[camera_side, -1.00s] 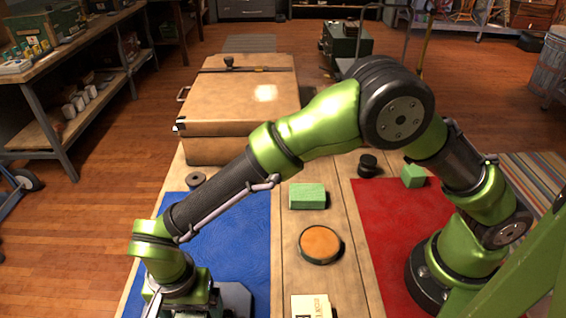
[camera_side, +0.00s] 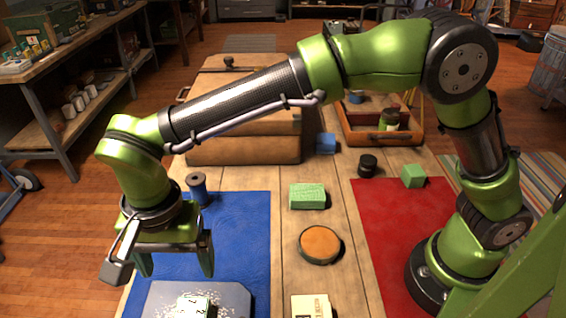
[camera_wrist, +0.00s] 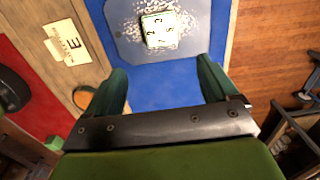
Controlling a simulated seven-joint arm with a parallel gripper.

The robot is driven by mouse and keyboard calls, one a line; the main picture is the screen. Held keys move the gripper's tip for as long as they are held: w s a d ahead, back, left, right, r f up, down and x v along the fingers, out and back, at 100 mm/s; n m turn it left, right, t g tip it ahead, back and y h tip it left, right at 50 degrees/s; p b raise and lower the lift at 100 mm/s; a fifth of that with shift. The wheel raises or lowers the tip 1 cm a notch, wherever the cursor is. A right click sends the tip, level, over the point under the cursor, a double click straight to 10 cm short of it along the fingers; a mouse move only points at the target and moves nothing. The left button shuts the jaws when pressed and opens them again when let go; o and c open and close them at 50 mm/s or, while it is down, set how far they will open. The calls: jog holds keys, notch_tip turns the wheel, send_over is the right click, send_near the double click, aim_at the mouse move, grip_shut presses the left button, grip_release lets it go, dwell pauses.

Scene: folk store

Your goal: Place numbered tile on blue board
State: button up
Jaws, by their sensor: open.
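The numbered tile (camera_side: 195,306), a pale block with dark digits, lies on the grey-blue board (camera_side: 235,297) at the bottom of the side view. It also shows in the wrist view (camera_wrist: 159,29), resting on white specks near the middle of the board (camera_wrist: 120,15). The board lies on a larger blue mat (camera_side: 240,240). My gripper (camera_side: 178,268) is above the board, open and empty, clear of the tile. In the wrist view its two green fingers (camera_wrist: 162,72) are spread wide, with the tile ahead of them. The side view cuts off the tile's lower edge.
A blue spool (camera_side: 197,189) stands near the mat's far edge. To the right are a green block (camera_side: 307,196), an orange-topped disc (camera_side: 320,244) and a white card (camera_side: 311,306). A red mat (camera_side: 395,225), a large case (camera_side: 243,150) and an open tray (camera_side: 408,135) are also present.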

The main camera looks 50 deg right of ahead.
jog(key=w+d+r+n+t+y, duration=0.1)
jog(key=d+r, duration=0.4)
jog(key=d, duration=0.4)
jog(key=w+d+r+n+t+y, duration=0.1)
jog(key=d+r, duration=0.3)
jog(key=d, duration=0.5)
jog(key=s+d+n+t, duration=0.1)
jog(key=s+d, duration=0.3)
jog(key=d, duration=0.4)
jog(key=s+d+n+t, duration=0.1)
jog(key=s+d+t, duration=0.3)
jog(key=d, duration=0.4)
jog(key=shift+s+d+n, duration=0.15)
jog(key=shift+s+n, duration=0.25)
jog(key=shift+s, duration=0.3)
